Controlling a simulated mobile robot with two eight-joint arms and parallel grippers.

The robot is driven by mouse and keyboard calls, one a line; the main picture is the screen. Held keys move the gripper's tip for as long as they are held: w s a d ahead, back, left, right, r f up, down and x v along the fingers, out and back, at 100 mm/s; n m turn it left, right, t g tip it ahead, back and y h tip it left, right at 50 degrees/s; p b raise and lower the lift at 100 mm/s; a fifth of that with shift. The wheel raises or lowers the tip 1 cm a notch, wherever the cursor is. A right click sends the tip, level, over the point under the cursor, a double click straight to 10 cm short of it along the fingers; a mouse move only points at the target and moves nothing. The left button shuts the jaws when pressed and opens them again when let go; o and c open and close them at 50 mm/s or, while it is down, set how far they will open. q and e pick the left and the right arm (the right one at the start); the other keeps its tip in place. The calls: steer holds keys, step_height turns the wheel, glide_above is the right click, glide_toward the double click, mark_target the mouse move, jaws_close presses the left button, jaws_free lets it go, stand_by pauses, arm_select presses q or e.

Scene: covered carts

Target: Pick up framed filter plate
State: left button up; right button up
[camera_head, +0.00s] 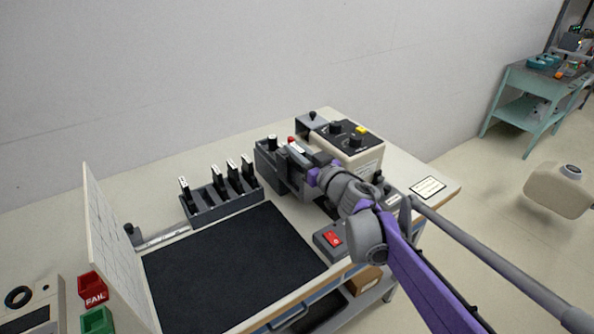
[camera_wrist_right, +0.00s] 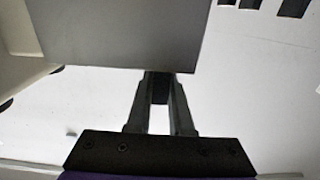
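Several thin dark plates with white-marked tops (camera_head: 232,170) stand in a dark slotted rack (camera_head: 222,211) behind the black mat; I cannot tell which is the framed filter plate. My right gripper (camera_head: 307,158) is at the grey holder (camera_head: 268,172) right of the rack, partly hidden by its own wrist. In the right wrist view its two fingers (camera_wrist_right: 160,88) stand close together with something dark between them. A flat grey panel (camera_wrist_right: 120,38) covers their tips; whether they grip it is unclear. My left gripper is not seen.
A black mat (camera_head: 225,265) lies clear on the table. A control box with knobs (camera_head: 345,142) stands behind my right arm, and a red-switch box (camera_head: 331,239) sits in front. A white upright panel (camera_head: 112,250), red FAIL bin (camera_head: 94,288) and green bin (camera_head: 97,320) are left.

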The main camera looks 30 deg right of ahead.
jaws_close()
steer(key=shift+r, duration=0.15)
stand_by(1.1)
